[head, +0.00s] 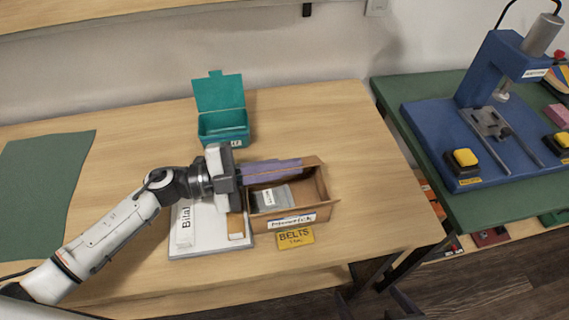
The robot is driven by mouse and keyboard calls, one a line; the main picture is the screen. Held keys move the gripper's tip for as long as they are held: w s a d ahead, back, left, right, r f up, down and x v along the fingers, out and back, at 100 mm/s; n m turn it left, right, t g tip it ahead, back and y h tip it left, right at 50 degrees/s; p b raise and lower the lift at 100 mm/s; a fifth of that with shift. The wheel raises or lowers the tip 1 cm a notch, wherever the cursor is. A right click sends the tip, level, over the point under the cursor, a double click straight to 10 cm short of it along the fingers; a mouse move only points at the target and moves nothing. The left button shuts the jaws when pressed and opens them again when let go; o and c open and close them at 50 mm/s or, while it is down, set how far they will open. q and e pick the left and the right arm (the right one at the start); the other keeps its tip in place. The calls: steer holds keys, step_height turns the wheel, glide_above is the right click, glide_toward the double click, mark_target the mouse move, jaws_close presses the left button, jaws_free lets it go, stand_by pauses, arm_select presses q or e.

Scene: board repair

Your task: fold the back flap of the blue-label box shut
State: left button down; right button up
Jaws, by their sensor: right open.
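An open brown box (319,187) with a white front label (292,222) stands mid-table. I see no clearly blue label. Inside it lies a grey packet (280,197) with a small white tag. My left gripper (238,177) is at the box's left side, near its back left corner; its jaw opening cannot be made out. A purple-grey strip (272,170) runs right from the gripper along the box's back edge; I cannot tell whether it is a flap or something else. The box's back left corner is hidden by the gripper. My right gripper is not in view.
A teal bin (222,119) with its lid raised stands behind. A white board (205,245) marked "Bilal" lies under my left arm. A yellow BELTS card (296,238) lies before the box. A blue press (497,105) stands on the right table. The table right of the box is clear.

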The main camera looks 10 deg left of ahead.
arm_select(q)
steer(key=c, duration=2)
jaws_free()
steer(key=shift+s+f, duration=0.1)
steer(key=shift+f, duration=0.05)
